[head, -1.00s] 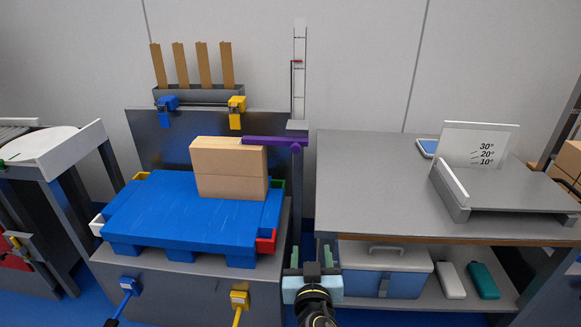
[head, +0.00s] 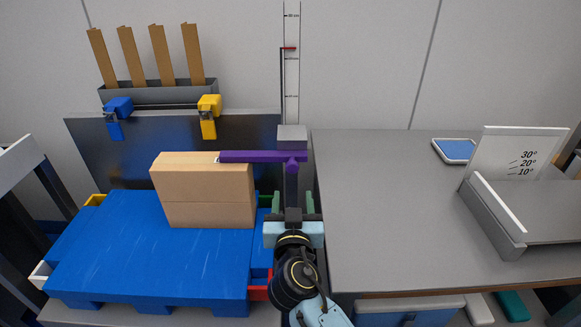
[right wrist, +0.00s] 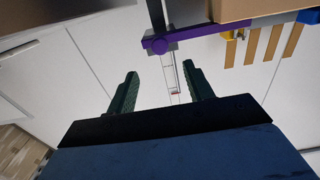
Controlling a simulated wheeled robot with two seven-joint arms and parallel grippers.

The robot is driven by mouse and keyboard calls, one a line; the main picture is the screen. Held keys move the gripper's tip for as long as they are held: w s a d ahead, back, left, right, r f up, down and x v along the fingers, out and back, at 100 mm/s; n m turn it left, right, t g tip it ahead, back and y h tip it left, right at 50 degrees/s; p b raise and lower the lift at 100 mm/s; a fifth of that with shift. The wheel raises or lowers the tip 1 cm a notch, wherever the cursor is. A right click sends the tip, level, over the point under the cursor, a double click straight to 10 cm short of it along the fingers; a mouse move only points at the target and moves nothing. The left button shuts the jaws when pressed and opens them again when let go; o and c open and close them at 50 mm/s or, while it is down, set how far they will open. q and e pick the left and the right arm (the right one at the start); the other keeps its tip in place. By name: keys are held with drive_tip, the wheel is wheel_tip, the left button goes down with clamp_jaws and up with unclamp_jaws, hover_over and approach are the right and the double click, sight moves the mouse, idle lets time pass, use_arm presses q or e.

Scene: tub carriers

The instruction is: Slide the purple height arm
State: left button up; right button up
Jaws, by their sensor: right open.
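The purple height arm (head: 258,156) reaches left from a grey block (head: 292,135) at the foot of a scale on the wall. Its left end is at the top of the cardboard boxes (head: 203,190), which are stacked on the blue pallet (head: 150,245). The arm also shows in the right wrist view (right wrist: 205,32), with its purple knob at the left. My right gripper (head: 292,202) is open and empty, below and in front of the knob end, apart from it. Its green fingers (right wrist: 160,88) show spread in the right wrist view. My left gripper is not in view.
A grey table (head: 400,210) stands close to the right of my right gripper, bearing an angle gauge (head: 515,155) and a blue-topped device (head: 454,150). Blue and yellow clamps (head: 208,115) hang at the back left. The table's middle is clear.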

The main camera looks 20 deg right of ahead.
sight(292, 169)
drive_tip(key=b+x, duration=0.1)
drive_tip(key=x, duration=0.8)
drive_tip(key=shift+w+d+f, duration=0.1)
drive_tip(key=shift+w, duration=0.25)
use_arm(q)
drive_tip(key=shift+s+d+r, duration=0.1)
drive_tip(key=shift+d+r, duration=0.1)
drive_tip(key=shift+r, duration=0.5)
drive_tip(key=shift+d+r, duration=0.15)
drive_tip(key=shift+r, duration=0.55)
use_arm(e)
drive_tip(key=shift+w+d, duration=0.2)
drive_tip(key=shift+w, duration=0.35)
drive_tip(key=shift+c, duration=0.4)
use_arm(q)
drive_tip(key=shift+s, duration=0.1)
use_arm(e)
clamp_jaws()
